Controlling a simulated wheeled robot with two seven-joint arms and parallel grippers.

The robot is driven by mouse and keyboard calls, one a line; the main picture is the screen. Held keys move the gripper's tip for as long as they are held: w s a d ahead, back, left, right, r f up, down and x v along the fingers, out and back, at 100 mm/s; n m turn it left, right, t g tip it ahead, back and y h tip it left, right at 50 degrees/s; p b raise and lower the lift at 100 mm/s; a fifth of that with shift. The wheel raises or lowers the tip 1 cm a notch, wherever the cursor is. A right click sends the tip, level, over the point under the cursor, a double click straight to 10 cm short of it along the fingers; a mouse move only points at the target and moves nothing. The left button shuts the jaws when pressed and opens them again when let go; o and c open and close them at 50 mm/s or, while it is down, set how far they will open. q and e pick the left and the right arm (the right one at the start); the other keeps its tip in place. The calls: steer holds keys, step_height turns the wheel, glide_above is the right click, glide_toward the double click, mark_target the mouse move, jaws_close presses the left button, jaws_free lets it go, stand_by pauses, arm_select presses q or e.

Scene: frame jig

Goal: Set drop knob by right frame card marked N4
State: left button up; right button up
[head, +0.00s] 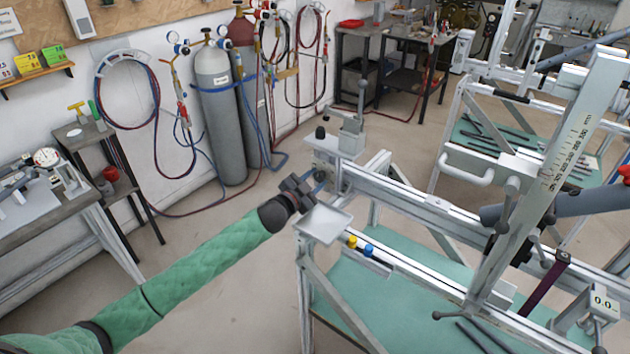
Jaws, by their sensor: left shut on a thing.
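My left gripper (308,188) reaches in from the left on a green-sleeved arm. It is shut at the near left end of the frame jig (410,203), beside the small grey end block (328,173). Small cards (27,63) in yellow, green and white stand on a wall shelf at upper left. Their print is too small to read, and I cannot make out an N4 mark. My right gripper is out of view.
A small grey tray (323,223) sits just below the gripper, with yellow and blue knobs (360,246) nearby. Gas cylinders (216,115) stand behind. The floor between is clear.

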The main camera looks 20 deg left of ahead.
arm_select(q)
steer(key=shift+m, duration=0.7)
steer(key=m, duration=0.2)
steer(key=shift+m, duration=0.3)
steer(key=m, duration=0.3)
steer(key=shift+m, duration=2.1)
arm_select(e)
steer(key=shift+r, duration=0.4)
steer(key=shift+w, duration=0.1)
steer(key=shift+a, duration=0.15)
